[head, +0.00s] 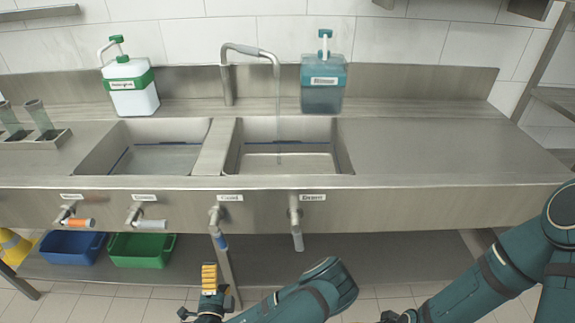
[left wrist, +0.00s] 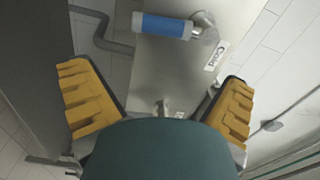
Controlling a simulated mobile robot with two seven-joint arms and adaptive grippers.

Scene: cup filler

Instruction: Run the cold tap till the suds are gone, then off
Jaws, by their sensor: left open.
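The cold tap's blue-ended handle (head: 221,241) hangs down from the sink front under its label (head: 230,198). In the left wrist view, the blue handle (left wrist: 165,26) lies sideways beside the "Cold" label (left wrist: 216,55), beyond my fingertips. My left gripper (head: 209,278) is open and empty, just below the handle and apart from it. Its yellow finger pads show wide apart in the left wrist view (left wrist: 155,97). A thin clear stream (head: 278,130) seems to fall from the spout (head: 252,50) into the right basin (head: 239,150). I cannot make out suds there. My right gripper's fingers are out of frame.
The drain lever (head: 297,240) hangs to the right of the cold tap. Two other taps, orange (head: 79,222) and white (head: 152,224), are at left. Blue (head: 72,246) and green (head: 141,250) bins sit on the shelf below. Two pump bottles (head: 130,86) (head: 323,84) stand behind.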

